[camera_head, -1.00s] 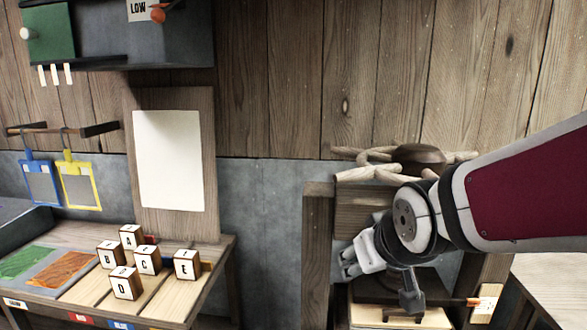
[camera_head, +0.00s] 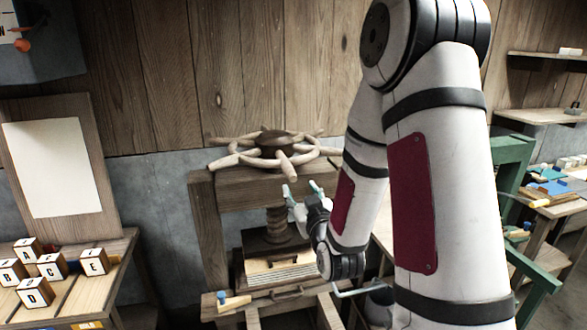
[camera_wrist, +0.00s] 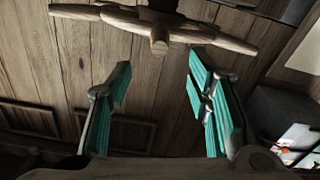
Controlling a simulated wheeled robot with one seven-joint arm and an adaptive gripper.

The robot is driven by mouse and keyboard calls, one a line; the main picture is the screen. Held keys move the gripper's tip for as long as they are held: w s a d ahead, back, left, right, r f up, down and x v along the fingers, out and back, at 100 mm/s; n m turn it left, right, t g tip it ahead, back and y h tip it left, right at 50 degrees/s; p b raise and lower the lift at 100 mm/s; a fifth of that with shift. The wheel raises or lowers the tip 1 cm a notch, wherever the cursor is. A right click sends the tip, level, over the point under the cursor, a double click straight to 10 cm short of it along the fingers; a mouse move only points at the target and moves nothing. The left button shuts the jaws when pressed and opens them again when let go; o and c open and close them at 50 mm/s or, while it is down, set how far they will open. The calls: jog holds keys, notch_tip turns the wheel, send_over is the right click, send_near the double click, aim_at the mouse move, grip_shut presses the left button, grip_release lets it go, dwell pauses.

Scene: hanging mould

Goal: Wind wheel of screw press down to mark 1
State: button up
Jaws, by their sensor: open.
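The wooden wheel (camera_head: 240,160) with pale spoke handles and a dark hub sits on top of the screw press. Below the press's top beam (camera_head: 240,178), its threaded screw (camera_head: 278,222) runs down to a dark pressing block (camera_head: 270,243) above a pale stack. My gripper (camera_head: 302,192) is open and empty, in front of the beam's right part and a little below the wheel. In the wrist view the wheel (camera_wrist: 190,32) crosses the top, beyond my open teal-padded fingers (camera_wrist: 160,95), with one handle pointing between them. The mark numbers cannot be made out.
A bench with several lettered cubes (camera_head: 52,266) stands at the left, under a board with a blank sheet (camera_head: 53,165). Green framework (camera_head: 535,250) and a cluttered table (camera_head: 560,200) are at the right.

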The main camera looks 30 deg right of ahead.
aim_at(288, 170)
jog(key=b+x, duration=0.5)
jog(key=shift+w+f, duration=0.15)
jog(key=shift+w, duration=0.2)
jog(key=b+x, duration=0.2)
jog(key=x, duration=0.6)
jog(key=shift+w+d, duration=0.1)
jog(key=shift+c, duration=0.2)
grip_shut()
